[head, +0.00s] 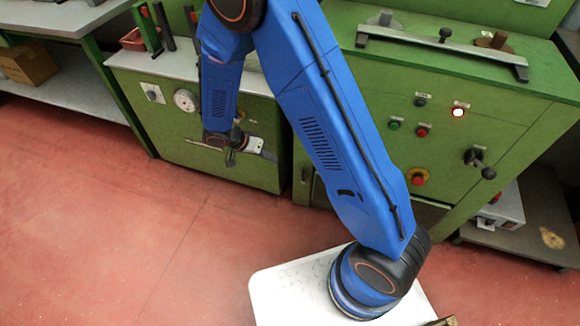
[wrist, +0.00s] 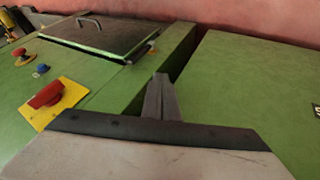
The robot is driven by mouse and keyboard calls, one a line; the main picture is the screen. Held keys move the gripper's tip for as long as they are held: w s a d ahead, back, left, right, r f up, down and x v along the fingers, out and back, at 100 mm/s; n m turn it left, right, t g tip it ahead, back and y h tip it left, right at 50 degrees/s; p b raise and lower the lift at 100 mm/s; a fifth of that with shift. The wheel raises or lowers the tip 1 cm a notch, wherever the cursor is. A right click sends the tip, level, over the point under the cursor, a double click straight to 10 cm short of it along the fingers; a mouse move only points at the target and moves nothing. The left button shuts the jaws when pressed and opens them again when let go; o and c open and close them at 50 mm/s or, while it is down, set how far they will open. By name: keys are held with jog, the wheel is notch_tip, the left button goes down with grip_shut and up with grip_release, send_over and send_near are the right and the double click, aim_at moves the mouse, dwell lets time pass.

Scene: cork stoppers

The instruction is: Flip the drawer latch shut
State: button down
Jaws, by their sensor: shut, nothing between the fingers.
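My gripper (head: 230,158) hangs in front of the green cabinet at the centre left in the head view. It is small there and partly merged with the dark parts around it. In the wrist view my gripper (wrist: 160,82) shows as narrow grey fingers, shut together and empty, pointing away over the green metal. I cannot pick out a drawer latch for certain in either view. A thin bar (head: 203,145) shows just left of my gripper, but I cannot tell whether it belongs to the cabinet. My arm hides part of the cabinet front.
The green cabinet (head: 165,125) carries a round dial (head: 186,100). A larger green machine (head: 465,110) with buttons and a black lever handle (head: 487,172) stands right. In the wrist view a red knob (wrist: 47,95) sits on a yellow plate. The red floor (head: 110,220) is open.

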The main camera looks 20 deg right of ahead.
aim_at(304, 176)
jog(key=s+d+f, duration=0.2)
jog(key=d+f, duration=0.6)
jog(key=d, duration=0.1)
jog(key=shift+d+r, duration=0.1)
jog(key=shift+d, duration=0.1)
dwell(0.5)
